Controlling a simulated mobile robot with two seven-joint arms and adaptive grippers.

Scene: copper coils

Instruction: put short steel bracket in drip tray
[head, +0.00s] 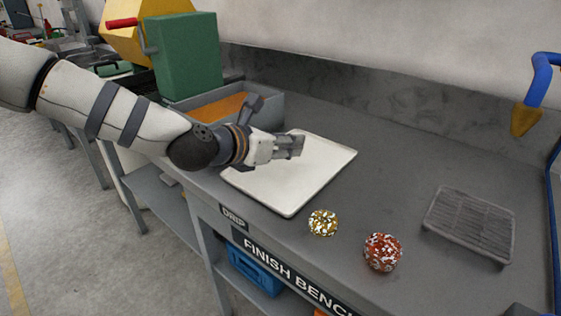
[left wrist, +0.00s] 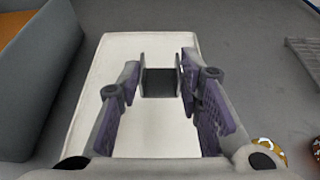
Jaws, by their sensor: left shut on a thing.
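The short steel bracket (left wrist: 160,84) is a small dark grey U-shaped piece with two upright sides, in the left wrist view. My left gripper (head: 296,146) is shut on it, with a finger on either side. In the head view I cannot clearly tell the bracket from the fingers. The drip tray (head: 277,194) is a flat white tray with a thin rim on the bench, above a "DRIP" label. It also shows in the left wrist view (left wrist: 112,60), behind the bracket. My gripper is over the tray; the gap beneath the bracket is hard to judge. My right gripper is out of view.
A grey bin (head: 268,108) with an orange inside stands behind my left gripper, by a green box (head: 187,58). A speckled yellow ball (head: 323,222) and a red one (head: 382,252) lie near the front edge. A ribbed grey tray (head: 470,223) lies right.

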